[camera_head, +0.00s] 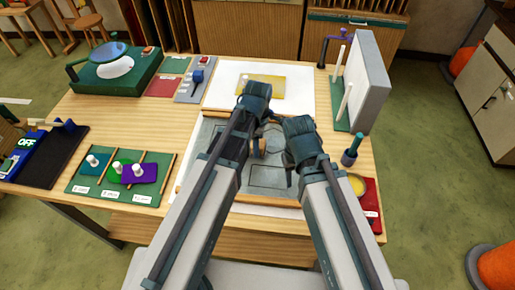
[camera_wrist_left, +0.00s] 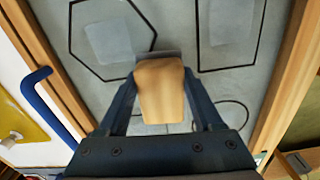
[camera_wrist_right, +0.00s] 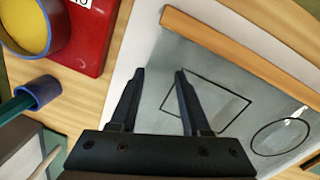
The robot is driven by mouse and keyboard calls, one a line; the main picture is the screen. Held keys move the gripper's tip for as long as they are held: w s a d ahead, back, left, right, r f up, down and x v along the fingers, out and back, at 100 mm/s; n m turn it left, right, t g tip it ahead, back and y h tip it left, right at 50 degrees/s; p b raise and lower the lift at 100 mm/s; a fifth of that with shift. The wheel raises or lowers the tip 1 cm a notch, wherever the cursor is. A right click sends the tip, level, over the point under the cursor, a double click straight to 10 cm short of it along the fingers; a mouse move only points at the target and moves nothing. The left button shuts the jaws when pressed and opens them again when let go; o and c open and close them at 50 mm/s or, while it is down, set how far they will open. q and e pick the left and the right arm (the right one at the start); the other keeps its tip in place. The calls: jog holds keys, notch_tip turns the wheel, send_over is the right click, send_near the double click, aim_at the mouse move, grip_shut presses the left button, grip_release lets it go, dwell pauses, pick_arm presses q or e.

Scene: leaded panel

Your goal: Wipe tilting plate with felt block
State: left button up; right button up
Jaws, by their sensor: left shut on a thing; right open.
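The felt block (camera_wrist_left: 160,92) has a tan wooden grip and a thin dark grey base. In the left wrist view my left gripper (camera_wrist_left: 155,98) is shut on its grip, over the plate; whether the base touches the surface is unclear. The tilting plate (camera_head: 267,178) is a grey panel with black outlined shapes and wooden rails, in front of me. Paler patches (camera_wrist_left: 108,40) lie inside some outlines. In the head view my left gripper (camera_head: 259,150) is over the plate's middle, largely hidden by its arm. My right gripper (camera_wrist_right: 158,72) is open and empty above the plate's right side.
A grey upright board (camera_head: 367,85) is at back right. A green tray (camera_head: 115,185) with knobbed pieces lies left. A yellow sheet (camera_head: 262,86) lies behind.

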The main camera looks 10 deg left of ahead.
pick_arm(q)
jog(key=shift+d+f, duration=0.15)
jog(key=shift+d, duration=0.8)
pick_arm(e)
jog(key=shift+f, duration=0.1)
pick_arm(q)
jog(key=shift+s, duration=2.05)
pick_arm(e)
jog(key=shift+w, duration=0.1)
pick_arm(q)
notch_tip(320, 180, up, 2)
jog(key=shift+s+r+p, duration=0.15)
jog(key=shift+p, duration=0.85)
pick_arm(e)
notch_tip(320, 180, up, 2)
jog(key=shift+r, duration=0.15)
pick_arm(q)
notch_tip(320, 180, up, 4)
jog(key=p, duration=0.4)
pick_arm(e)
notch_tip(320, 180, up, 4)
jog(key=shift+f, duration=0.1)
pick_arm(q)
jog(key=shift+w, duration=0.2)
